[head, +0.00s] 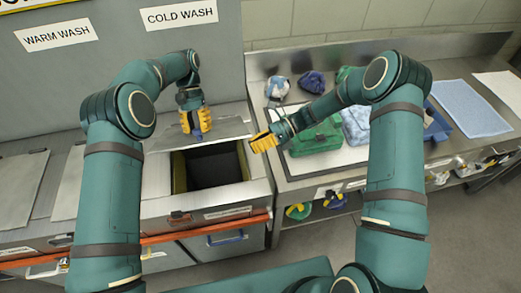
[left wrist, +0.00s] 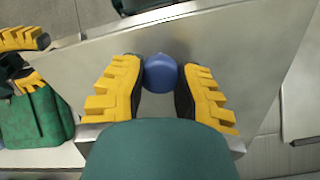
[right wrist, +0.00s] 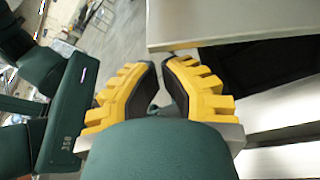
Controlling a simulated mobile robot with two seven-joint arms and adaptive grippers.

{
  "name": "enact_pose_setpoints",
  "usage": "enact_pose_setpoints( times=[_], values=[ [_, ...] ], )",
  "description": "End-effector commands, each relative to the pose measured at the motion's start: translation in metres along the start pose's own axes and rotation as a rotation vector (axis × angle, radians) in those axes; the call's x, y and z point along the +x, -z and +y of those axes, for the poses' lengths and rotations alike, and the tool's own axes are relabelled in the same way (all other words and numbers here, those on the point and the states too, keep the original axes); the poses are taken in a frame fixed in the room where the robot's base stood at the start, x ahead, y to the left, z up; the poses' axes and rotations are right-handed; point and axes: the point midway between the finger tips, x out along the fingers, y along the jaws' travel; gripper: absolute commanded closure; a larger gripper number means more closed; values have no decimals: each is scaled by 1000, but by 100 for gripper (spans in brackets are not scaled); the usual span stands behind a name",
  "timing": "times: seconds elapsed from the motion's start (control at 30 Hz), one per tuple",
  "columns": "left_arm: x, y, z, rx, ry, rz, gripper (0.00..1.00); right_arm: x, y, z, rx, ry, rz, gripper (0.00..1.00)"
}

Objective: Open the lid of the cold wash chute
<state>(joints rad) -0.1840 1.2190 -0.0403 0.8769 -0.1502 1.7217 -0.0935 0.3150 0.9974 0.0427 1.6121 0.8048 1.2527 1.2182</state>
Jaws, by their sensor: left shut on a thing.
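The cold wash chute (head: 212,165) shows as a dark, square opening in the metal counter. Its flat grey lid (head: 160,137) is raised off the opening, with its plate behind it. My left gripper (head: 197,130) is shut on the lid's blue knob, which shows between the yellow fingers in the left wrist view (left wrist: 161,72). My right gripper (head: 262,141) is empty, fingertips together, in the air just right of the opening. In the right wrist view, the lid's edge (right wrist: 230,25) and the dark opening (right wrist: 270,65) lie close to its right.
A cold wash sign (head: 179,14) and a warm wash sign (head: 56,34) are on the back panel. Closed lids (head: 20,185) lie to the left. The right counter holds green bags (head: 316,138), a small blue bag (head: 312,82) and a pale blue mat (head: 470,107).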

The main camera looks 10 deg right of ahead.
Motion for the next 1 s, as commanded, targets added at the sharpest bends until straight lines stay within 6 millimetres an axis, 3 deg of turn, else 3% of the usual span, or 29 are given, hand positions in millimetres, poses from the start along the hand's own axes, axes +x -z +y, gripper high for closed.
enact_pose_setpoints(
  times=[0.47, 0.7, 0.9, 0.93, 1.0],
  values=[
    [0, 0, 0, -1, 0, 1, 100, -3, -8, 0, 0, -1, 0, 100],
    [0, 0, 0, 0, 0, -1, 100, -10, -29, 1, -5, 1, -2, 100],
    [3, 0, 0, 0, -1, -9, 100, -11, -32, 1, -9, 3, -7, 100],
    [4, 0, 0, 0, -2, -9, 54, -11, -32, 1, -9, 3, -7, 100],
    [4, 0, 0, 0, -2, -9, 29, -11, -32, 1, -9, 3, -6, 100]
  ],
)
